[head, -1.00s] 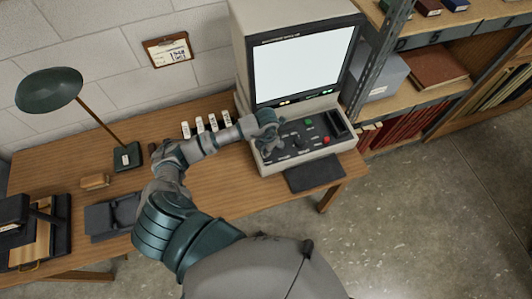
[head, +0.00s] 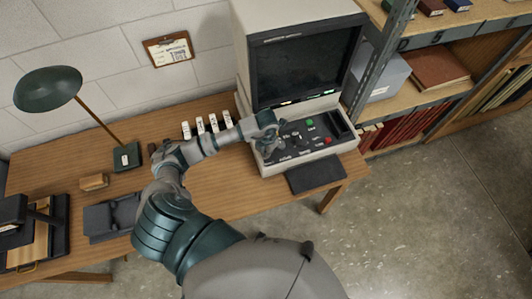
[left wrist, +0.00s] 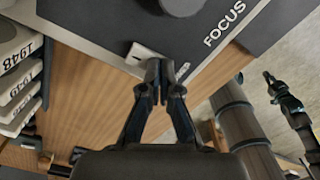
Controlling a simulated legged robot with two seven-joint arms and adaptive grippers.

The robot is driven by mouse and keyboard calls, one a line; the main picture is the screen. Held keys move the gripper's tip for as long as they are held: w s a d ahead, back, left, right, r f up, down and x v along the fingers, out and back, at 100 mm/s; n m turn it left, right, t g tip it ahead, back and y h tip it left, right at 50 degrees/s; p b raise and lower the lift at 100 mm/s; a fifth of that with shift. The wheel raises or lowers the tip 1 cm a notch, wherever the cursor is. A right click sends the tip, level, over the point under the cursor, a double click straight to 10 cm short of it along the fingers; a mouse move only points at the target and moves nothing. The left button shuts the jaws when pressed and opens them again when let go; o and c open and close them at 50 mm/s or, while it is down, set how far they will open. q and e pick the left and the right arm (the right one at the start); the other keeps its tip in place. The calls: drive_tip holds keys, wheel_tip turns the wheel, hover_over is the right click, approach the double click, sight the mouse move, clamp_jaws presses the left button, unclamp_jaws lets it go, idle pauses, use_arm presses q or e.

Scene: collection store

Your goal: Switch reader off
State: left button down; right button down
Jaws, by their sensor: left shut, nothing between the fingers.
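The reader (head: 290,25) is a beige machine on the wooden desk, with a dark screen (head: 305,68) and a sloping black control panel (head: 325,130) with green and red buttons and knobs. My left gripper (head: 267,150) is over the panel's left end and covers part of it. In the left wrist view the fingers of my left gripper (left wrist: 161,75) are closed together and empty. Their tips are at a small light switch plate (left wrist: 146,57) on the panel's edge, near the word FOCUS. I cannot tell if they touch it.
Several white labelled boxes (head: 200,125) stand left of the reader. A green lamp (head: 48,88) and a wooden block (head: 94,182) are further left. A dark pad (head: 315,175) lies before the panel. Shelves (head: 425,95) stand close on the right.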

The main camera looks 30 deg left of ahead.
use_arm(q)
drive_tip(key=shift+w+a+r+p, duration=0.1)
drive_tip(key=shift+a+r+p, duration=0.1)
drive_tip(key=shift+r+p, duration=0.45)
drive_tip(key=shift+a+r+p, duration=0.15)
drive_tip(key=shift+r+p, duration=0.25)
drive_tip(key=shift+r, duration=0.45)
wheel_tip(320, 180, up, 2)
drive_tip(key=shift+d+r+p, duration=0.1)
drive_tip(key=shift+d+p, duration=0.05)
drive_tip(key=shift+p, duration=0.6)
drive_tip(key=shift+r+p, duration=0.55)
drive_tip(key=shift+r, duration=0.35)
drive_tip(key=shift+f, duration=0.1)
